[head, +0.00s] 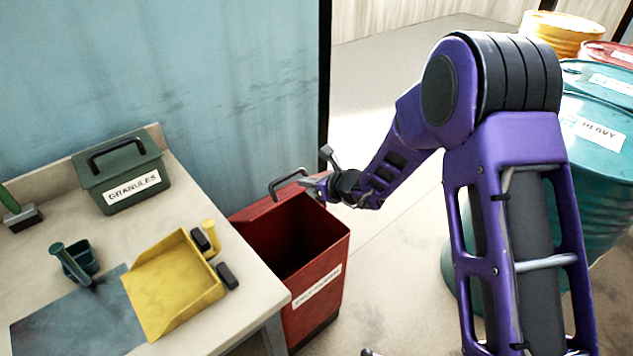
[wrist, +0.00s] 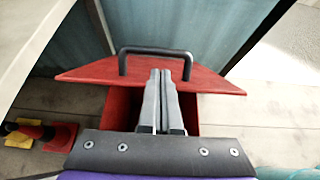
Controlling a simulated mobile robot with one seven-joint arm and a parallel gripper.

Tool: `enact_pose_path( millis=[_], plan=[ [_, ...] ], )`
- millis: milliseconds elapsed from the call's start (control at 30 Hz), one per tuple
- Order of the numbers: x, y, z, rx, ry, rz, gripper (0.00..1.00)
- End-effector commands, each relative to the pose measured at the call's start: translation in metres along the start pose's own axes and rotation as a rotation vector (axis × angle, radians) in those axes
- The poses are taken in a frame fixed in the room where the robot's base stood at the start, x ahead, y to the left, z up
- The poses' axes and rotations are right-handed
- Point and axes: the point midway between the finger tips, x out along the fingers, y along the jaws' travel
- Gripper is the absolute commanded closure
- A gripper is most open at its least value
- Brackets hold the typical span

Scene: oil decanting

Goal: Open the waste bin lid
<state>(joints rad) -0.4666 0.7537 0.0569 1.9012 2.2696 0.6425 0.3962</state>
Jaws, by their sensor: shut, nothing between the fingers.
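The red waste bin (head: 318,275) stands beside the table, with a white label on its front. Its dark inside shows through the open top. The red lid (wrist: 210,79) is raised at the back of the bin, with a black bar handle (wrist: 122,62) on it; the handle also shows in the head view (head: 274,187). My gripper (head: 312,185) is at the lid, close to the handle. In the wrist view my gripper (wrist: 160,78) has its two fingers together, in front of the lid and below the handle bar, with nothing between them. Whether the fingers touch the lid is unclear.
The table (head: 240,310) at left holds a green granules box (head: 123,180), a yellow dustpan (head: 172,285) and a dark green scoop (head: 78,262). A blue wall (head: 220,70) is behind the bin. Teal drums (head: 600,150) stand at right. Open floor lies between.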

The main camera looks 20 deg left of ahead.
Motion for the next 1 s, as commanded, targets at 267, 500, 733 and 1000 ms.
enact_pose_path(
  millis=[267,500,733,1000],
  plan=[
    [0.039,0.0,0.0,0.0,0.0,0.0,1.0],
    [0.045,-0.001,0.001,0.0,-0.001,-0.001,1.0],
    [0.045,-0.001,0.001,0.0,-0.001,-0.001,1.0],
    [0.049,-0.001,0.016,0.0,-0.001,-0.002,1.0]
  ],
)
